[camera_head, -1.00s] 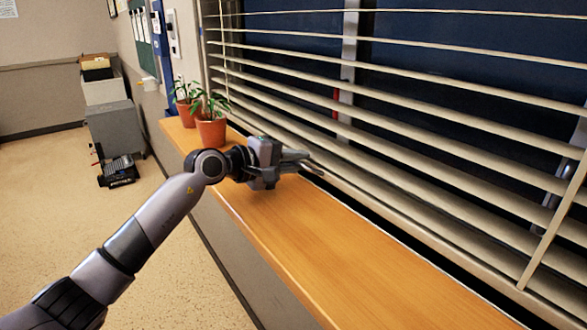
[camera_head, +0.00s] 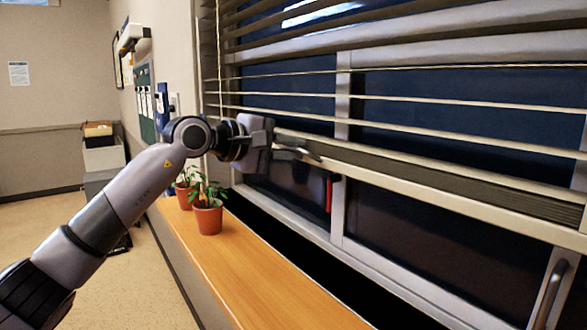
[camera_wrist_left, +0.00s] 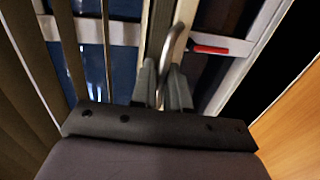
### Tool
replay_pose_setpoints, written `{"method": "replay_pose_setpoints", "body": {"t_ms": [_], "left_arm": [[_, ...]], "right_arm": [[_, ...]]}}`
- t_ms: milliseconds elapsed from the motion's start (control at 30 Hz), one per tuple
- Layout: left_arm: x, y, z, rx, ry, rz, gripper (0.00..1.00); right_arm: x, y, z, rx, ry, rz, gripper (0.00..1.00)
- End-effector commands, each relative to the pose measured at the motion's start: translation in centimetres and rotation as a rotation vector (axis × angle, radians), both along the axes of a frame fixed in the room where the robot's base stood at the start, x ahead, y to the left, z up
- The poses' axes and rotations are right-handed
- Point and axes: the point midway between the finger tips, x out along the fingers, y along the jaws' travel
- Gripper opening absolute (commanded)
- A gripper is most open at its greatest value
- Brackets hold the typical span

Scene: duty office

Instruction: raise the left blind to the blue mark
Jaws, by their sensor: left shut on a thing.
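My left gripper (camera_head: 300,150) is shut at the pale bottom rail (camera_head: 450,200) of the blind, near its left end. In the left wrist view, the fingers (camera_wrist_left: 162,82) close around a curved metal handle (camera_wrist_left: 176,42) beside the rail. The rail hangs well above the sill, with several slats gathered just over it and spaced slats (camera_head: 430,103) higher up. A red mark (camera_head: 329,195) is on the window frame below the rail; it also shows in the left wrist view (camera_wrist_left: 210,49). I cannot make out a blue mark. My right gripper is not in view.
Two potted plants (camera_head: 208,218) stand at the far end of the wooden sill (camera_head: 255,280), below my left arm. The nearer sill is clear. A window handle (camera_head: 551,292) is at lower right. A grey cabinet stands beyond my arm.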

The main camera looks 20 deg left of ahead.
Motion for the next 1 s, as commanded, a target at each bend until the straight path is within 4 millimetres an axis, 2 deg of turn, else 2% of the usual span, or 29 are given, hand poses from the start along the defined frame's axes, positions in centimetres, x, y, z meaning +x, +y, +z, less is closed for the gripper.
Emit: {"method": "replay_pose_setpoints", "body": {"t_ms": [33, 200, 633, 667, 700, 1000], "left_arm": [[-0.2, 0.1, 1.1, 0.0, -0.003, 0.003, 0.0], [-0.6, 0.1, 2.4, -0.001, -0.001, 0.004, 0.0], [-0.7, 0.1, 2.6, 0.0, 0.0, 0.004, 0.0], [-0.7, 0.1, 2.6, 0.0, 0.0, 0.004, 0.18], [-0.7, 0.1, 2.6, 0.0, 0.0, 0.004, 0.3], [-0.7, 0.2, 2.5, 0.0, 0.001, 0.003, 0.3]], "right_arm": [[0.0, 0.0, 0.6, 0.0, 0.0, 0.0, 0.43], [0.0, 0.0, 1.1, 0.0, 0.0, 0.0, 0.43], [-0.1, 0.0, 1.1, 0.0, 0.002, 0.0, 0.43], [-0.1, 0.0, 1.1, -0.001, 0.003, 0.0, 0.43], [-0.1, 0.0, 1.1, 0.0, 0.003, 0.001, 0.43], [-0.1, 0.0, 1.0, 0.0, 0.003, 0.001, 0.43]]}}
